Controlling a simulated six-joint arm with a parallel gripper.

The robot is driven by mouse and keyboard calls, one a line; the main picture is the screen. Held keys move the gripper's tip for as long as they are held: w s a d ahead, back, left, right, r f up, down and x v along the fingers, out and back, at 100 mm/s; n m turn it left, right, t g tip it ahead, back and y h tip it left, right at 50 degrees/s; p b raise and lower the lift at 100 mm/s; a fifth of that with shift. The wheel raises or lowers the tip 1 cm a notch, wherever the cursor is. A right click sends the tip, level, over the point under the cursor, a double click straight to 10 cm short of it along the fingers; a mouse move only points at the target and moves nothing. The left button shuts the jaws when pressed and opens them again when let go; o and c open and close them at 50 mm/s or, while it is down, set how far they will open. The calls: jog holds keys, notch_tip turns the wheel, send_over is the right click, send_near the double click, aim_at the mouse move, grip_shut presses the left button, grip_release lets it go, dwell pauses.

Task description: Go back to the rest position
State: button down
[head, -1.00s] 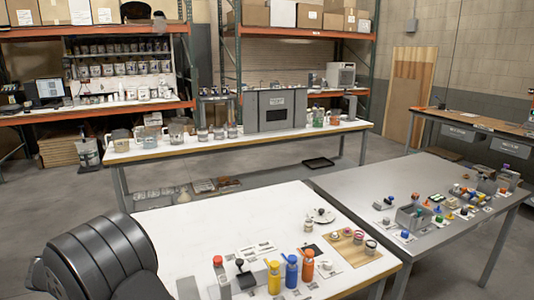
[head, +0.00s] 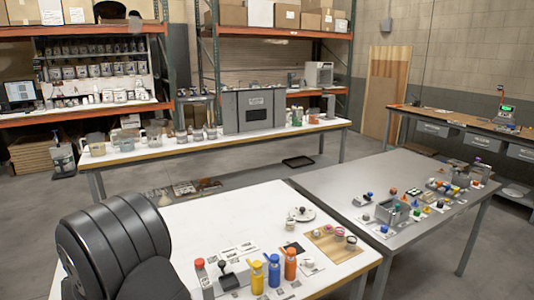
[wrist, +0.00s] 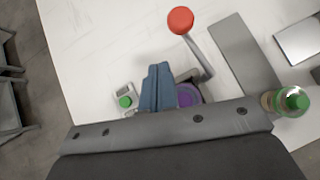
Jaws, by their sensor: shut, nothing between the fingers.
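My gripper (wrist: 158,72) shows in the wrist view as two blue-grey fingers pressed together, shut and empty. It is above a white tabletop (wrist: 82,38). A purple round piece (wrist: 189,95) is just right of the fingers, partly hidden by my dark gripper body. A lever with a red ball knob (wrist: 181,20) stands beyond them. A small white item with a green top (wrist: 125,101) is to the left. In the head view only my black arm fills the lower left; the gripper is out of that view.
In the head view, yellow (head: 257,277), blue (head: 274,271) and orange (head: 290,264) bottles stand on the white table (head: 190,225) near my arm. A grey table (head: 350,178) with several small items is to the right. A green-capped bottle (wrist: 291,101) is right in the wrist view.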

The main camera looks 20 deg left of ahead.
jog(key=n+y, duration=0.1)
jog(key=s+d+n+g+y, duration=0.1)
jog(key=n, duration=0.1)
jog(key=d+n+g, duration=0.1)
jog(key=shift+s+n+y, duration=0.3)
jog(key=shift+y, duration=0.1)
jog(key=shift+s+d+n+g+y, duration=0.25)
jog(key=shift+d+n+g+y, duration=0.25)
jog(key=shift+n+g, duration=0.65)
jog(key=shift+s+d+n+g+y, duration=0.25)
jog(key=shift+d+n+g, duration=0.55)
jog(key=shift+n, duration=0.65)
jog(key=shift+a, duration=0.1)
jog(key=c, duration=2.2)
grip_release()
